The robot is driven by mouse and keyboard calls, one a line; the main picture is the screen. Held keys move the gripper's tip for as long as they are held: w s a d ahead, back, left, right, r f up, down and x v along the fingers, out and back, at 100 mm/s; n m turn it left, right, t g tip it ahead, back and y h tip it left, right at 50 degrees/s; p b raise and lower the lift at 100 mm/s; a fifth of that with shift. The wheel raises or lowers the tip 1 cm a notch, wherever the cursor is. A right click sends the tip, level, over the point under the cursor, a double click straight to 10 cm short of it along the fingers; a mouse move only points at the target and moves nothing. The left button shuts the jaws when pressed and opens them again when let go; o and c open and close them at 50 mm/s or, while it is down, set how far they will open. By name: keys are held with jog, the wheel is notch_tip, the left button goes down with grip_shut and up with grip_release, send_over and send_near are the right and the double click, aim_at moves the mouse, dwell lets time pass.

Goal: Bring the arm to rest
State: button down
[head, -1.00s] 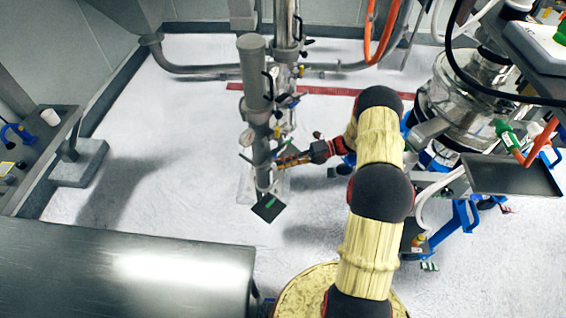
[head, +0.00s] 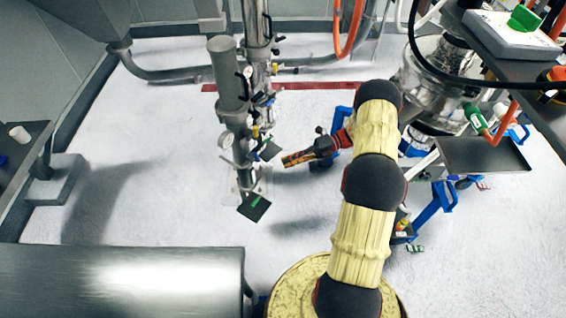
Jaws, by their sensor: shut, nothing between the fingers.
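My arm (head: 361,235) reaches up from the bottom right of the head view in yellow covers with black joints. My gripper (head: 285,161) is at its far end, pointing left. It is shut and holds nothing. It is apart from the grey vertical pipe column (head: 232,95) to its left, with a narrow stretch of white floor showing between them. A dark plate with a green mark (head: 254,207) sits low on the column, below and left of the gripper.
The steel powder sifter (head: 437,80) stands on a blue frame at the right. A dark tray (head: 484,154) juts out beside it. A steel cylinder (head: 120,290) fills the lower left. White floor (head: 150,140) is clear on the left.

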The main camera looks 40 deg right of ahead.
dwell(0.6)
jog(key=s+a+f+n+g+h, duration=0.1)
jog(key=s+a+n+g+h, duration=0.1)
jog(key=s+n, duration=0.4)
jog(key=s+a+f+n+g+h, duration=0.1)
jog(key=s+f+n+g+h, duration=0.15)
jog(key=n, duration=0.55)
jog(key=s+a+r+n+t+h+b, duration=0.2)
jog(key=s+a+r+n+h+b, duration=0.3)
jog(key=a+r+n, duration=0.4)
jog(key=s+a+r+n+t+h+b, duration=0.3)
jog(key=s+a+r+n+h+b, duration=0.2)
jog(key=r+n, duration=0.9)
jog(key=s+a+r+h, duration=0.1)
jog(key=s+a+r, duration=0.2)
jog(key=a, duration=0.2)
jog(key=shift+r+n+t+b, duration=0.3)
jog(key=shift+r+n+t, duration=0.05)
jog(key=shift+n, duration=0.05)
